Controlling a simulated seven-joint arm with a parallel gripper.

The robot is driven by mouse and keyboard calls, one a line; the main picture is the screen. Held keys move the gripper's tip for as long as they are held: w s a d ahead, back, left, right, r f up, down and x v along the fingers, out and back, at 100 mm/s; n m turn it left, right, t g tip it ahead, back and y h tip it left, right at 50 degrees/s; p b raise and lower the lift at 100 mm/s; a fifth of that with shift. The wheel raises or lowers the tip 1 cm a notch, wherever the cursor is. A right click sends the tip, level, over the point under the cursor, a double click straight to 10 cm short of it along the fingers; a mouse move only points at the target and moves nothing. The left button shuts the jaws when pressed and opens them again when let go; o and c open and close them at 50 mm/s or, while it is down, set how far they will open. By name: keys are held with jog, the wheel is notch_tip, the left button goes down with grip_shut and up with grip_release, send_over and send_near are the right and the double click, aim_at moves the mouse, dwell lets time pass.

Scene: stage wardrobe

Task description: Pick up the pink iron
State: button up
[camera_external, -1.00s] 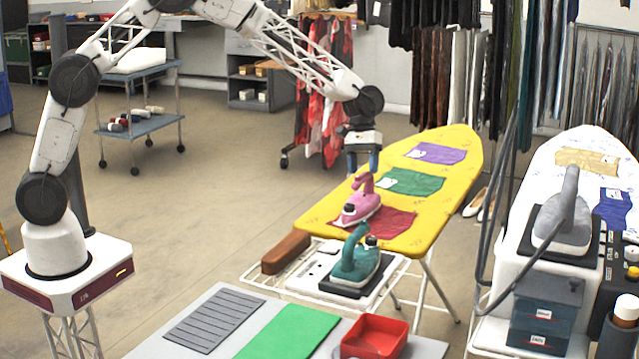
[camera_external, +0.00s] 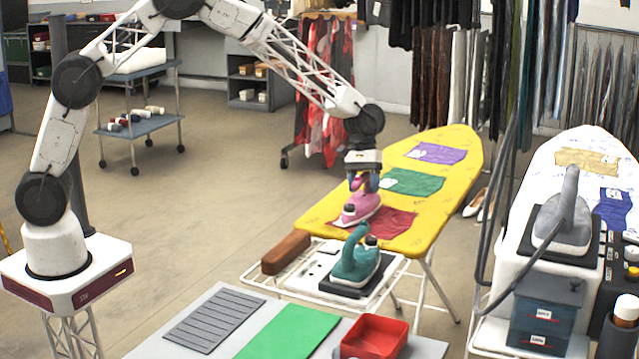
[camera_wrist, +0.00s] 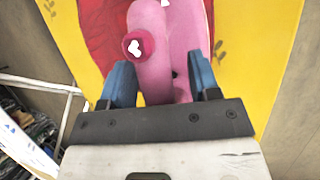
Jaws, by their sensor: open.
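The pink iron (camera_external: 359,208) stands on the yellow ironing board (camera_external: 437,215), at the left edge of a red cloth (camera_external: 392,222). My gripper (camera_external: 364,186) is directly over the iron, pointing down, with its fingers at the height of the handle. In the wrist view the pink handle (camera_wrist: 152,60) runs between the two blue fingers of my gripper (camera_wrist: 165,85). The fingers are apart, one on each side of the handle. I cannot tell whether either finger touches it.
A teal iron (camera_external: 354,259) stands on a dark pad just in front of the board's near end. A brown block (camera_external: 286,252) lies on the white rack beside it. Green (camera_external: 411,182) and purple (camera_external: 437,153) cloths lie farther up the board. A grey iron (camera_external: 565,217) stands at right.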

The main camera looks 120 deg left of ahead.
aim_at(364, 176)
jog(key=shift+r, duration=0.1)
grip_shut()
dwell(0.3)
jog(key=shift+r, duration=0.1)
jog(key=shift+r, duration=0.8)
notch_tip(364, 176, up, 2)
jog(key=s+d+r, duration=0.1)
jog(key=s+d, duration=0.8)
jog(key=s, duration=0.4)
